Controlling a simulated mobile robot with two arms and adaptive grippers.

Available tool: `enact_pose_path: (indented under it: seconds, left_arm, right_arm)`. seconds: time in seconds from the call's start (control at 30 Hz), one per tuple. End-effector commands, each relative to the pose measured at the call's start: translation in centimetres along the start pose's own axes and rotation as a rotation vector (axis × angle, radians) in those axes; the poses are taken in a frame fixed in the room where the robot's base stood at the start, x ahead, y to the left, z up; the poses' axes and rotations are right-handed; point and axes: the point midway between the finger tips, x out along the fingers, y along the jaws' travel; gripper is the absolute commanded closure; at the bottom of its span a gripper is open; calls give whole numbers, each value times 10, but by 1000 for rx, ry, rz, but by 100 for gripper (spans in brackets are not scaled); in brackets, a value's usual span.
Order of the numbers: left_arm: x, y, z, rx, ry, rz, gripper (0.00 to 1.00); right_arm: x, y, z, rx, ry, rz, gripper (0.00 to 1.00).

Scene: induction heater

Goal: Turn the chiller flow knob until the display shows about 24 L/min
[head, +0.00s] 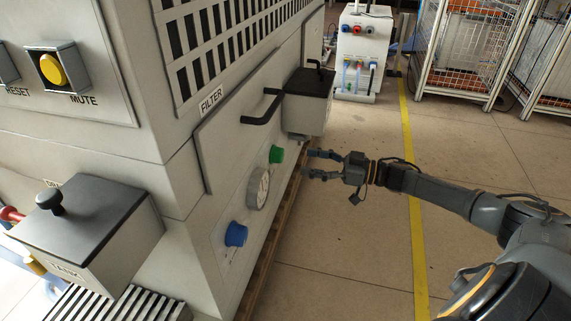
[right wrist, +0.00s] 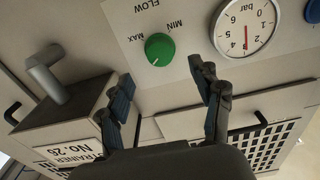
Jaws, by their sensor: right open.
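The green flow knob (head: 276,154) sits on the side panel of the grey machine. It also shows in the right wrist view (right wrist: 159,49), with the words FLOW, MIN and MAX printed beside it. My right gripper (head: 312,164) is open and empty, to the right of the knob and apart from it. In the right wrist view its two fingers (right wrist: 165,84) are spread, with the knob just beyond the gap between them. No L/min display can be made out in either view. My left gripper is not in view.
A round bar gauge (head: 259,188) and a blue knob (head: 236,234) sit near the green knob. A strainer box (head: 307,100) juts out beyond it, with a black filter handle (head: 262,112) nearby. The floor right of the machine is open.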

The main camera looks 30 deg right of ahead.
Motion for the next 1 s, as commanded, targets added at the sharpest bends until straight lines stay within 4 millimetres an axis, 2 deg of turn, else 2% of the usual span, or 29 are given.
enact_pose_path:
  seconds: [0.03, 0.1, 0.2, 0.4, 0.6, 0.83, 1.0]
  left_arm:
    - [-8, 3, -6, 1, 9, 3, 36]
    - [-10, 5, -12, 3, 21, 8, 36]
    - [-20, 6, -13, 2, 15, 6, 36]
    - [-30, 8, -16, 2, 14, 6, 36]
    - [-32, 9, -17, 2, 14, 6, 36]
    - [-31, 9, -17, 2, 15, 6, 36]
    - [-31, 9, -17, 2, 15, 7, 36]
  right_arm:
    - [13, 0, 5, -3, 7, -3, 35]
    - [27, 0, 4, -4, 7, -1, 35]
    - [45, 0, 3, -3, 6, -1, 35]
    - [68, 1, 2, -2, 2, 1, 35]
    - [76, 0, 0, 0, 0, 1, 35]
    - [76, 0, 0, 0, -1, 1, 35]
    - [76, 0, 0, 0, 0, 1, 70]
